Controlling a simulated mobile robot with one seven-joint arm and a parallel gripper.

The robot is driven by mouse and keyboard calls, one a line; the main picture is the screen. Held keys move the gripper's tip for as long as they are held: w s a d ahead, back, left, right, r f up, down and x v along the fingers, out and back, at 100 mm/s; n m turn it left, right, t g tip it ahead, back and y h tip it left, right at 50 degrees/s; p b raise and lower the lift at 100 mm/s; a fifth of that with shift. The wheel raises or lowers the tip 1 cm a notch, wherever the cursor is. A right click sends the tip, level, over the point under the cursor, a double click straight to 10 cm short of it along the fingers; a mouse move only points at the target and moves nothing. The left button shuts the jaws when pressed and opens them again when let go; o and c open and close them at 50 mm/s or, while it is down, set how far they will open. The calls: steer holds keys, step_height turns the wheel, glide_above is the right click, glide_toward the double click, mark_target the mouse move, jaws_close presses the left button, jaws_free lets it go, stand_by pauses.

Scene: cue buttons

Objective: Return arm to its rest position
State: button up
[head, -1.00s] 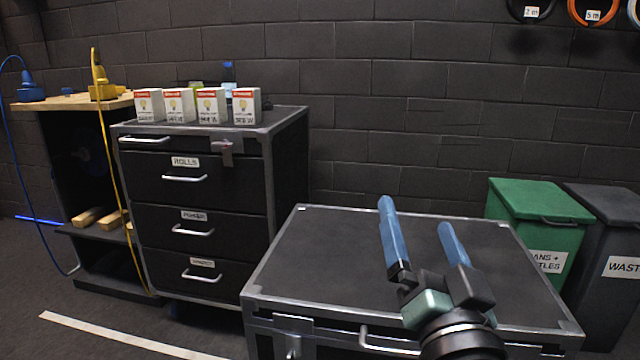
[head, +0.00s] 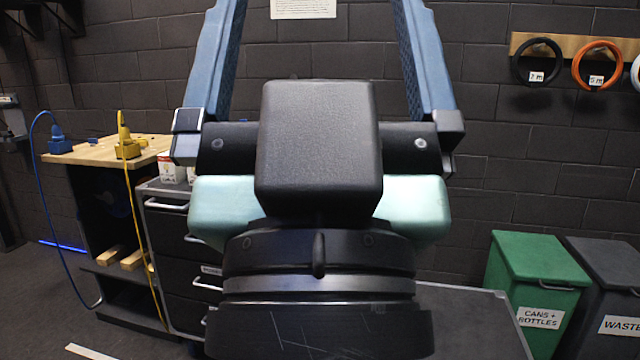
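My gripper (head: 318,30) is large and close to the head camera, raised in the middle of the view. Its two blue fingers point up and stand wide apart, with nothing between them but the wall and part of a paper sheet behind. The fingertips run out of the top of the picture. My gripper and wrist hide most of the drawer cabinet (head: 165,245) and much of the low dark case top (head: 480,325).
A wooden-topped bench (head: 90,152) with blue and yellow corded tools stands at the left. A green bin (head: 540,270) and a grey bin (head: 608,285) stand at the right. Cable coils (head: 597,65) hang on the wall. White boxes (head: 172,172) show partly behind my gripper.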

step_height(320, 180, up, 19)
steer(key=p, duration=1.7)
steer(key=shift+r, duration=0.2)
